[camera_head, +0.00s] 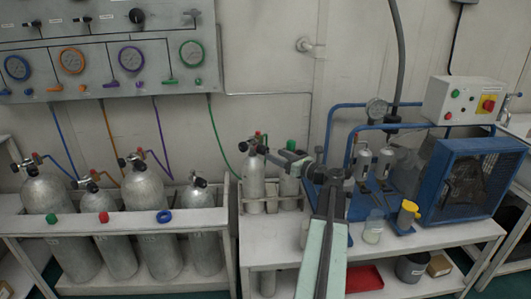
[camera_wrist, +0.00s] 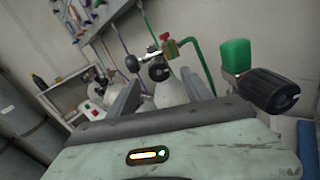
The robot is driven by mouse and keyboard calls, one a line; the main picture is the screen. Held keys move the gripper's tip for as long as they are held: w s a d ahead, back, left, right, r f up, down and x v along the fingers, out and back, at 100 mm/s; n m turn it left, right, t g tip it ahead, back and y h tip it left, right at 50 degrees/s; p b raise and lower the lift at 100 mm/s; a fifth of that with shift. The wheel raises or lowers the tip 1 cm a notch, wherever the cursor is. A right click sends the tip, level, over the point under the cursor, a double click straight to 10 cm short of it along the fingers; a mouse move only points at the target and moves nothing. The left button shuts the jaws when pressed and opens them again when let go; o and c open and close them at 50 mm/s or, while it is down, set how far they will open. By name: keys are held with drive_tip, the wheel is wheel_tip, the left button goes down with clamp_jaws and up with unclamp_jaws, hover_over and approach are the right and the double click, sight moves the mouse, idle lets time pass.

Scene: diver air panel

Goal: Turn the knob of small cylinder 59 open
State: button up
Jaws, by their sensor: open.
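Two small grey cylinders stand side by side in a rack on the right bench in the head view. The left small cylinder (camera_head: 255,182) has a green hose and a red-handled fitting at its top. The right small cylinder (camera_head: 289,187) has a green cap (camera_head: 291,145). I cannot read which is 59. My gripper (camera_head: 282,156) is open near their tops, partly covering the right one. In the wrist view, a black knob (camera_wrist: 159,71) on the hose-connected cylinder shows between the open fingers (camera_wrist: 162,78), apparently beyond them. A green cap (camera_wrist: 236,55) and another black knob (camera_wrist: 270,91) are close, outside the right finger.
A blue-framed compressor (camera_head: 470,180) with a control box (camera_head: 465,101) stands right of the cylinders. A jar (camera_head: 373,228) and a yellow-topped container (camera_head: 407,214) sit near the bench front. Large cylinders (camera_head: 160,190) fill the left rack, below a gauge panel (camera_head: 110,50).

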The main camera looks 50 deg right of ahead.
sight(263, 150)
drive_tip(key=w, duration=0.5)
drive_tip(key=shift+w+a, duration=0.1)
drive_tip(key=shift+a, duration=0.15)
